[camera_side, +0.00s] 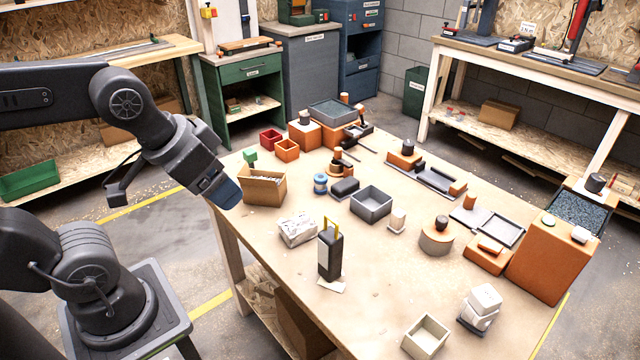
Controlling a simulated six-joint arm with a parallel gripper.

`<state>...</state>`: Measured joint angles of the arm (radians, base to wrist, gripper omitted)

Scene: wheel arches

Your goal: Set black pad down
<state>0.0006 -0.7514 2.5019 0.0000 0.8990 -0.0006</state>
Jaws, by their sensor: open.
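A black rounded pad (345,188) lies flat on the wooden table, between a small blue-and-white roll (320,183) and a grey open box (371,204). It looks like the black pad of the task. My gripper (172,193) is off the table's left edge, in the air and well to the left of the pad. Its jaws are apart, with a dark finger on the left and a blue-tipped part on the right. I see nothing held between them.
A tall black block with a yellow handle (329,255) stands nearer the front. Orange fixtures (548,262) line the right side. The front middle of the table is mostly clear.

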